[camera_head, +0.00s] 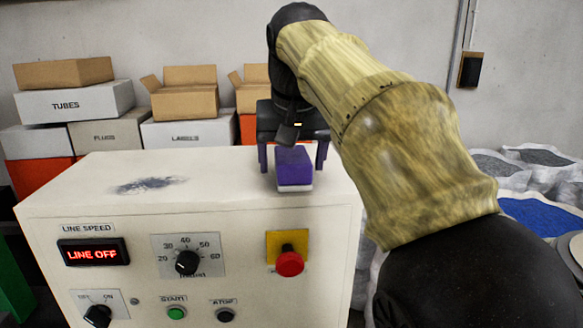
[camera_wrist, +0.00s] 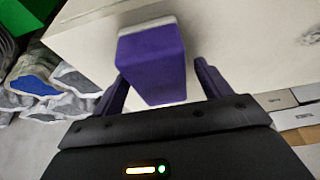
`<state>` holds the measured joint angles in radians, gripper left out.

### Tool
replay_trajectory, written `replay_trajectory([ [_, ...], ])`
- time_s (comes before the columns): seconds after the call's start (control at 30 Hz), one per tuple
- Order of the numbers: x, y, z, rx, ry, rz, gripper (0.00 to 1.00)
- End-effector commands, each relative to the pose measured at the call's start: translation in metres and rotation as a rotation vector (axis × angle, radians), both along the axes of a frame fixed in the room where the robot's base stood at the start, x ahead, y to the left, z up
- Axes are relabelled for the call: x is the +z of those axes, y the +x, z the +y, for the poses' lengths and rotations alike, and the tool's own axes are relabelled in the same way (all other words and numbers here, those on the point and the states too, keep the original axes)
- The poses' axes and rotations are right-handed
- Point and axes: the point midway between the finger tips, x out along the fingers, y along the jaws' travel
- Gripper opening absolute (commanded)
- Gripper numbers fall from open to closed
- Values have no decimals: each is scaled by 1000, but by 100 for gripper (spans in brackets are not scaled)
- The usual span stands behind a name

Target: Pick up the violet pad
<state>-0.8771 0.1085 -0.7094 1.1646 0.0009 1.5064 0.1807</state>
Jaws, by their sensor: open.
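The violet pad (camera_head: 293,167) is a block with a white strip along its lower edge. It sits on top of the cream control cabinet (camera_head: 120,198), near the right end. My gripper (camera_head: 292,160) is above the cabinet top, pointing down, with its purple fingers apart on either side of the pad. In the wrist view the violet pad (camera_wrist: 152,62) lies between the two fingers of my gripper (camera_wrist: 158,78), with a visible gap on each side. Whether the fingertips touch the cabinet top is unclear.
The cabinet front carries a red stop button (camera_head: 289,262), a dial (camera_head: 187,262) and a "LINE OFF" display (camera_head: 93,252). Boxes (camera_head: 75,102) stand behind the cabinet. Sacks (camera_head: 538,165) stand to the right. The cabinet top left of the pad is clear apart from a dark smudge (camera_head: 148,185).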

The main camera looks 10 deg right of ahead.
Motion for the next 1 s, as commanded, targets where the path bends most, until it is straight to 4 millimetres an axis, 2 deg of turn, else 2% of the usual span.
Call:
replay_trajectory([
  [0.13, 0, 0, 0, 0, 0, 0, 76],
  [0.4, 0, 0, 0, 0, 0, 1, 25],
  [0.77, 4, 0, 1, 2, 0, 0, 25],
  [0.87, 10, 0, 0, -1, 0, 0, 25],
  [1.0, 27, 1, 0, -2, 0, -3, 25],
])
